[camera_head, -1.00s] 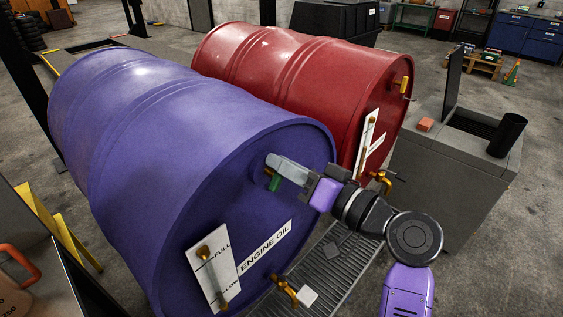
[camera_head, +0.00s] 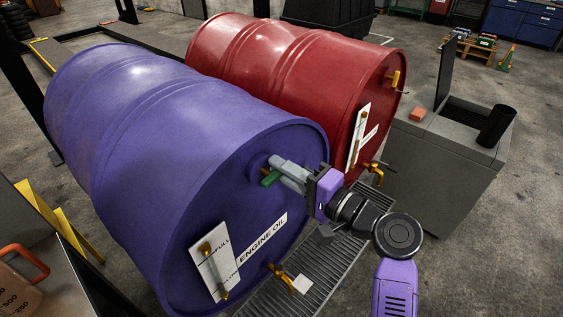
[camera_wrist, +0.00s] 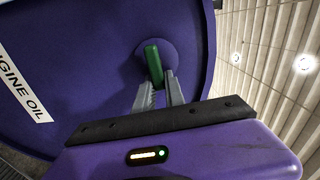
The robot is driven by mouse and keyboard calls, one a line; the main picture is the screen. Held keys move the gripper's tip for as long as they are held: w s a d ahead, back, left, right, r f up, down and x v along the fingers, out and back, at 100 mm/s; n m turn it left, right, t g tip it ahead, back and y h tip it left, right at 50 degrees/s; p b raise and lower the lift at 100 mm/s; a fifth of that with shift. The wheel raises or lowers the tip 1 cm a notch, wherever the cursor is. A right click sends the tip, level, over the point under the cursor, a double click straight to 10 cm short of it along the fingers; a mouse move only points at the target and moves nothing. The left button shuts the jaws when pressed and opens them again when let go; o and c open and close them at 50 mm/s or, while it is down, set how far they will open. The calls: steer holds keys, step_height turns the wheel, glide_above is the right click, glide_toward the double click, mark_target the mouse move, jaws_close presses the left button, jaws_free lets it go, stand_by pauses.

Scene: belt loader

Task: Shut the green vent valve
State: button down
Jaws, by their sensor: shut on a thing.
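The green vent valve (camera_head: 270,179) is on the upper part of the purple drum's end face, and only its green lever shows clearly. In the wrist view the green lever (camera_wrist: 154,64) stands out from a round boss on the drum. My gripper (camera_head: 280,172) is at the valve, with its grey fingers reaching in from the right. In the wrist view the fingers (camera_wrist: 161,82) close in on the near end of the lever, one on each side. The purple drum (camera_head: 130,130) lies on its side and is labelled ENGINE OIL.
A level gauge (camera_head: 216,262) and a brass tap (camera_head: 281,278) are lower on the same drum face. A red drum (camera_head: 290,70) with its own fittings lies behind. A grey cabinet (camera_head: 440,170) stands at the right. A grating (camera_head: 320,265) lies below.

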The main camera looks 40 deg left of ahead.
steer(key=shift+w+f+m, duration=0.1)
steer(key=shift+f+m, duration=0.05)
steer(key=shift+m, duration=0.45)
steer(key=c, duration=1.4)
jaws_free()
steer(key=d+b, duration=0.1)
steer(key=d, duration=0.7)
steer(key=shift+s, duration=0.35)
